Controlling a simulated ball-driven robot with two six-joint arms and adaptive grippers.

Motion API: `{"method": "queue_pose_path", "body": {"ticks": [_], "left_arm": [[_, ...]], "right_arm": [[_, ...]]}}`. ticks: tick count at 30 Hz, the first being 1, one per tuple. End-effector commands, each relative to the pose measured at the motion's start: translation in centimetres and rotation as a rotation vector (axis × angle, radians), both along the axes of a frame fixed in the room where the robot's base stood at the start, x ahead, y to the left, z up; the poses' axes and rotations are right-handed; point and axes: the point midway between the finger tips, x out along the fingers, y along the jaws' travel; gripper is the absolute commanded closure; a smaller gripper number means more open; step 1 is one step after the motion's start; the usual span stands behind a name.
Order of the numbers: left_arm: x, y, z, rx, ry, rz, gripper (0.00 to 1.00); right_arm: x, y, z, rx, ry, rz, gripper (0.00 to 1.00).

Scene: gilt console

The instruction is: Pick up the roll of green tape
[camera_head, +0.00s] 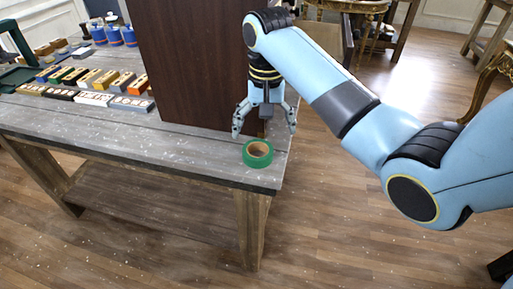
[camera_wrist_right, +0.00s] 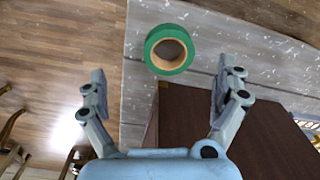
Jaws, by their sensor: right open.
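The roll of green tape (camera_head: 257,154) lies flat near the right front corner of the grey wooden table (camera_head: 200,160). It is a green ring with a tan core. In the right wrist view the roll (camera_wrist_right: 169,34) shows beyond the fingertips, between their lines and a little left of centre. My right gripper (camera_head: 264,132) is open and empty, pointing down just behind the roll in the head view. Its two fingers stand wide apart in the wrist view (camera_wrist_right: 162,78). Nothing touches the roll that I can see. My left gripper is not in view.
A tall dark brown panel or box (camera_head: 190,60) stands on the table right behind the roll, close to my right gripper. Several coloured blocks (camera_head: 100,80) and blue containers (camera_head: 113,36) are at the left. The table's right edge is close to the roll.

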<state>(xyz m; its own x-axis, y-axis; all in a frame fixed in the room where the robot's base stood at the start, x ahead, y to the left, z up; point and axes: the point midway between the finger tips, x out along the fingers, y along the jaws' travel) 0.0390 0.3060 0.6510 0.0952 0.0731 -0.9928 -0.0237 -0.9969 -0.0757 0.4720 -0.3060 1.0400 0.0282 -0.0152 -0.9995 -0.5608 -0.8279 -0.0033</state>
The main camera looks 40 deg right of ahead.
Motion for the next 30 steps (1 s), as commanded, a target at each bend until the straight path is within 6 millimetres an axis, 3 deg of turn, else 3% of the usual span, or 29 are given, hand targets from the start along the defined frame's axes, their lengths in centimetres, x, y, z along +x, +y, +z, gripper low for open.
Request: {"method": "queue_pose_path", "body": {"ticks": [5,12,30], "left_arm": [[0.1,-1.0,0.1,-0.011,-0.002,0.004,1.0],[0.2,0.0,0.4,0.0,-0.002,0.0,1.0],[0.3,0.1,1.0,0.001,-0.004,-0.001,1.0]], "right_arm": [[2.0,-0.3,1.1,0.015,0.027,-0.068,0.0],[2.1,-0.3,-2.6,0.017,0.033,-0.075,0.0],[2.6,0.3,-9.2,0.016,0.029,-0.073,0.0]]}}
